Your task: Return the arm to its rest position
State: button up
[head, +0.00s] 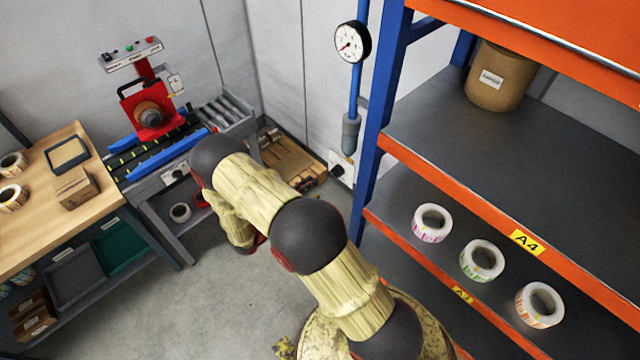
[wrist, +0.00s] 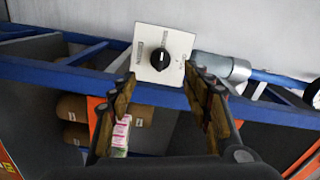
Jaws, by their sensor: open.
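My arm reaches from the lower right of the head view towards the rewinder side and bends down at its far end. In the head view my gripper is mostly hidden behind my own arm. In the wrist view my gripper (wrist: 158,78) is open, its two fingers apart with nothing between them. Beyond the fingertips is a pale switch box with a black knob (wrist: 164,56). It looks to be the box low by the rack post in the head view (head: 341,170).
An orange and blue rack (head: 440,180) stands right, with three label rolls (head: 482,260) on a shelf and a brown drum (head: 497,78) above. A pipe with a gauge (head: 352,42) runs beside it. The rewinder (head: 150,110) and wooden bench (head: 75,215) stand left. Grey floor (head: 240,300) is open between.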

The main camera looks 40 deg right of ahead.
jog(key=shift+a, duration=0.6)
